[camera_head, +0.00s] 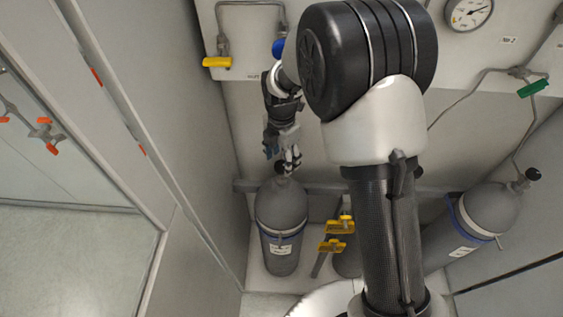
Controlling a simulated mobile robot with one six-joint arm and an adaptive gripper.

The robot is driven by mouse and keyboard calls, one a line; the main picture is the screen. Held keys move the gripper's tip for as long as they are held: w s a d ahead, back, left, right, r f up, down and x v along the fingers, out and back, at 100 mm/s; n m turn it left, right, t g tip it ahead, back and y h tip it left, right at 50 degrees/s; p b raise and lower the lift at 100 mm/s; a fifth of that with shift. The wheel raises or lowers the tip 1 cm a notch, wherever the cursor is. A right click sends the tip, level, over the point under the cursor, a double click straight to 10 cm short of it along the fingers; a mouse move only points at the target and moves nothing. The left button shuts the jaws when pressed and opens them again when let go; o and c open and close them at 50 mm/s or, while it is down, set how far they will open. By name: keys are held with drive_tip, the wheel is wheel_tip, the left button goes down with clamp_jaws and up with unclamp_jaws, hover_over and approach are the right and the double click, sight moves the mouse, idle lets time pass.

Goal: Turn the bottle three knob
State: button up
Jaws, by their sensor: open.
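A grey gas bottle (281,222) stands upright at the lower left of the back wall, with a white label and a blue band. Its black knob (281,169) is on top, partly covered by my gripper's fingers. A second grey bottle (487,212) with a black knob (533,174) stands at the right. A middle bottle (346,264) is mostly hidden behind my arm. I cannot read which bottle is number three. My gripper (281,157) is open, pointing down just above the left bottle's knob; I cannot tell whether it touches.
Yellow valve handles (337,235) sit by the middle bottle. A grey rail (445,191) runs along the wall behind the bottles. A yellow handle (217,62), a green handle (533,88) and a gauge (468,12) are on the panel above. A grey cabinet wall (165,150) bounds the left side.

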sight(279, 165)
drive_tip(key=shift+f, duration=1.15)
drive_tip(key=shift+c, duration=0.5)
drive_tip(key=c, duration=1)
